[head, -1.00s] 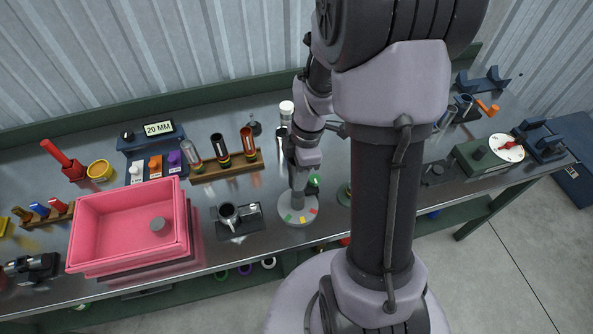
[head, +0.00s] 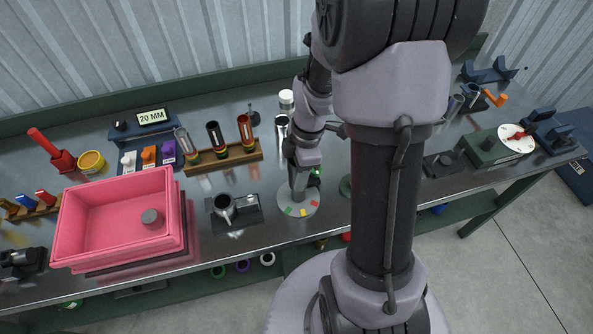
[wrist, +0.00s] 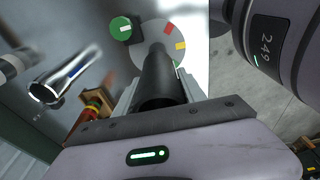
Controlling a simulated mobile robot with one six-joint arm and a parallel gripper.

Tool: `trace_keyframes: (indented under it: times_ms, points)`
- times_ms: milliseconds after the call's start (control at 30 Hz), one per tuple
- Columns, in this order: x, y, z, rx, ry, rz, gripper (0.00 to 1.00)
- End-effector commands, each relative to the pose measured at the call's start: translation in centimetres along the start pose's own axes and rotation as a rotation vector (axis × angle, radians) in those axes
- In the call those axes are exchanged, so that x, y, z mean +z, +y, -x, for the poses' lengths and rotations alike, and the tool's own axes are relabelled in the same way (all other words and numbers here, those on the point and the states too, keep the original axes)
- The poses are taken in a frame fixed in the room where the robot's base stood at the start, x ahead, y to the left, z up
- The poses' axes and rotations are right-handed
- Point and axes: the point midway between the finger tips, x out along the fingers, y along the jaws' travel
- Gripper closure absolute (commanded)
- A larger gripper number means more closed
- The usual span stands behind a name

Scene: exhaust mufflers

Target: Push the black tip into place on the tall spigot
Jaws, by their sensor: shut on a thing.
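My gripper (wrist: 158,92) is shut on a dark, hollow tube (wrist: 160,75), which looks like the black tip. The wrist view looks along the tube, with its open end toward the camera. The far end is over a pale round disc (wrist: 152,42) with coloured patches; the disc also shows in the head view (head: 312,207). A grey cylinder (head: 298,193) shows between my gripper and the disc in the head view. I cannot tell a separate spigot inside or under the tube, nor how deep the tube sits.
A green knob (wrist: 122,28) is beside the disc. A chrome pipe (wrist: 66,76) stands close by. A wooden rack (head: 228,160) with several banded tubes is behind left. A dark fixture (head: 243,217) and pink bin (head: 75,262) are left; a dial box (head: 487,147) is right.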

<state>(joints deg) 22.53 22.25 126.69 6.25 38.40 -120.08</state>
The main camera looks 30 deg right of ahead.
Motion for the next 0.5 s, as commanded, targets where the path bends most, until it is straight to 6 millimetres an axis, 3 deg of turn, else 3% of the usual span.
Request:
trace_keyframes:
  times_ms: [500]
  points:
    - [0.3,0.0,-1.7,0.0,0.0,0.0,0.88]
